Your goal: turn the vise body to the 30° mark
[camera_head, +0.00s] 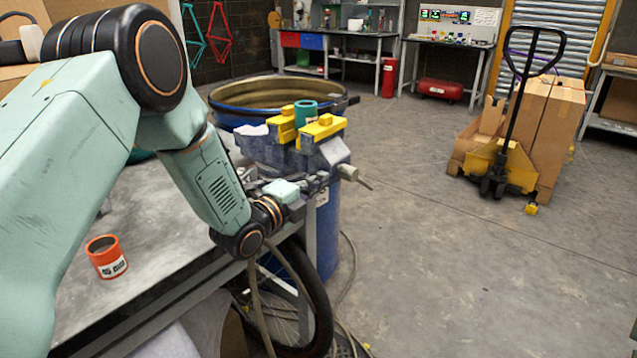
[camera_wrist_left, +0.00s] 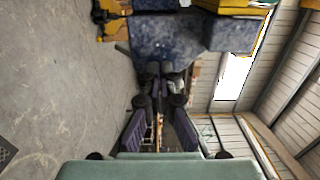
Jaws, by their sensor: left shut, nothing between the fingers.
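The blue-grey vise body (camera_head: 265,146) sits at the far corner of the workbench, with yellow jaw covers (camera_head: 322,128) on top. A teal cylindrical piece (camera_head: 305,112) stands between the jaws. In the left wrist view the vise body (camera_wrist_left: 165,42) fills the upper middle, with yellow parts along the top edge. My left gripper (camera_head: 322,178) is shut and empty, low beside the vise's near side. Its fingertips show in the left wrist view (camera_wrist_left: 161,82) close against the vise's blue surface; I cannot tell whether they touch. No degree marks are readable. My right gripper is not in view.
An orange-red labelled cup (camera_head: 106,257) stands on the metal workbench (camera_head: 165,235). A blue drum (camera_head: 327,235) and a wheel (camera_head: 300,310) are below the vise. A large round basin (camera_head: 225,98) is behind it. Open floor lies right, before a pallet truck (camera_head: 500,165) with boxes.

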